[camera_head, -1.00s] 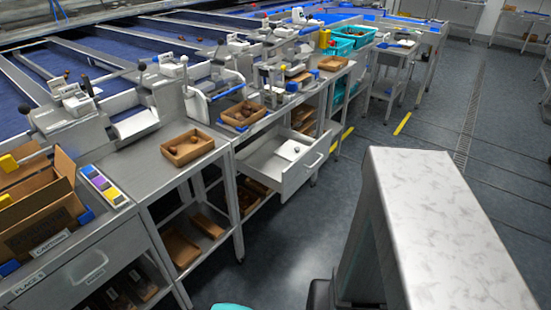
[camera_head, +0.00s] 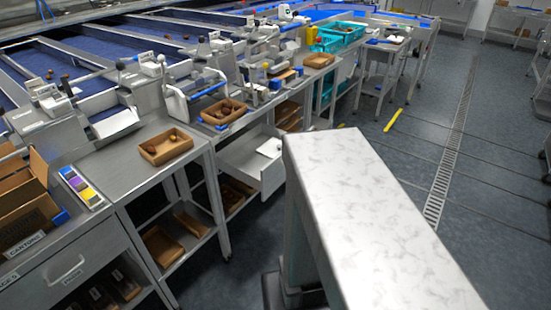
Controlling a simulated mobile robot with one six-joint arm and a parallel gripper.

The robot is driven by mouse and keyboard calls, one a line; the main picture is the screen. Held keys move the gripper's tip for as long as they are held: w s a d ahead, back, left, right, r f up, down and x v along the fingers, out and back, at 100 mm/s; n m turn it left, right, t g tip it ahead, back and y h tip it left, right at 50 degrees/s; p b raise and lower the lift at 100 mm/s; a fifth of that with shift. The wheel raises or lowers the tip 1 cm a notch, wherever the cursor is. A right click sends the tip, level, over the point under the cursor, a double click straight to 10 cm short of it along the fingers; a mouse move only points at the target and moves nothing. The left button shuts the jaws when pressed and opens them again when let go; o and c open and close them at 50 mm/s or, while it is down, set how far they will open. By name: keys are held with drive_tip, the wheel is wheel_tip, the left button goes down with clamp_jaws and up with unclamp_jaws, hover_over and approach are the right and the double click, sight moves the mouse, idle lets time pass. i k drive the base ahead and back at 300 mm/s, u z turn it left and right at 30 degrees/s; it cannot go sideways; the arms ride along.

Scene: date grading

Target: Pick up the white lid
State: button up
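A small flat white piece (camera_head: 270,147) with a dark spot on it lies in the open white drawer (camera_head: 240,165) under the middle bench. It may be the white lid, but it is too small to be sure. My gripper is not in view.
A tall block with a pale marbled top (camera_head: 365,215) fills the front middle. Metal benches (camera_head: 115,165) run along the left with a brown tray (camera_head: 166,158) of dates and a cardboard carton (camera_head: 22,195). Teal crates (camera_head: 335,40) stand farther back. The floor (camera_head: 480,230) at right is clear.

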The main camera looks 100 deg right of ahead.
sight(273, 147)
drive_tip(key=u, duration=0.1)
drive_tip(key=k, duration=2.85)
drive_tip(key=z, duration=0.85)
drive_tip(key=i, duration=0.5)
drive_tip(key=u, duration=0.25)
